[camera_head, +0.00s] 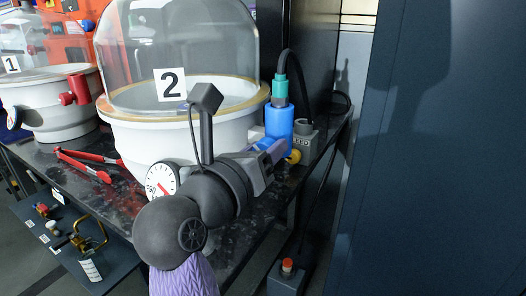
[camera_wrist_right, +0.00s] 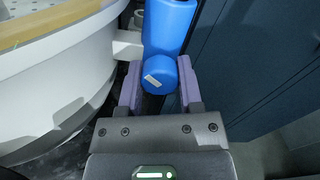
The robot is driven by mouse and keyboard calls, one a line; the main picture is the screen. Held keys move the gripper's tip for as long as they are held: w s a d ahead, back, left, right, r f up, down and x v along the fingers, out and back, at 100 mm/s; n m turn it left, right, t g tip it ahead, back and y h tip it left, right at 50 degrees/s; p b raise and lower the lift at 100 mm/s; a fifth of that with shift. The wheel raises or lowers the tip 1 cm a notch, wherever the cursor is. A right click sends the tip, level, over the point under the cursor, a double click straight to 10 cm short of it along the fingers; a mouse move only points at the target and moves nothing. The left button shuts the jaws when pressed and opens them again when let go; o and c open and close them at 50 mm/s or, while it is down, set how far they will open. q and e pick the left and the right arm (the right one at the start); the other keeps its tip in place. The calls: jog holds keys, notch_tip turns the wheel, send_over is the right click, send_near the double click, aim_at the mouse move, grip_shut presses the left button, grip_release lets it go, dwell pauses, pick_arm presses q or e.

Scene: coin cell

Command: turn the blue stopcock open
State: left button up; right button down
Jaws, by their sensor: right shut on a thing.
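The blue stopcock (camera_head: 279,123) stands upright at the right side of the white base of bell jar 2 (camera_head: 200,138), with a teal hose fitting (camera_head: 280,88) on top. My right gripper (camera_head: 277,150) reaches it from the front and covers its lower part in the head view. In the right wrist view the blue round handle (camera_wrist_right: 159,76) of the stopcock lies between the purple fingers of my right gripper (camera_wrist_right: 159,84), which is shut on it. The blue body (camera_wrist_right: 167,25) rises beyond the handle. My left gripper is not in view.
A grey box (camera_head: 304,142) with partly hidden lettering and a yellow part (camera_head: 294,156) stand just right of the gripper. A black hose arches behind the stopcock. Red tongs (camera_head: 85,165) lie on the dark bench at left. A dark blue panel (camera_head: 450,160) fills the right.

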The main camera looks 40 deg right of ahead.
jog(key=m+b, duration=0.1)
jog(key=m, duration=0.4)
jog(key=shift+f+m+b, duration=0.1)
jog(key=shift+m+b, duration=0.65)
jog(key=shift+m, duration=0.65)
jog(key=shift+m+b, duration=0.35)
jog(key=shift+m, duration=0.65)
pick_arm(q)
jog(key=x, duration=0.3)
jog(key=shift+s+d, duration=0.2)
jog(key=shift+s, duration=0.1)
pick_arm(e)
jog(key=shift+m, duration=0.4)
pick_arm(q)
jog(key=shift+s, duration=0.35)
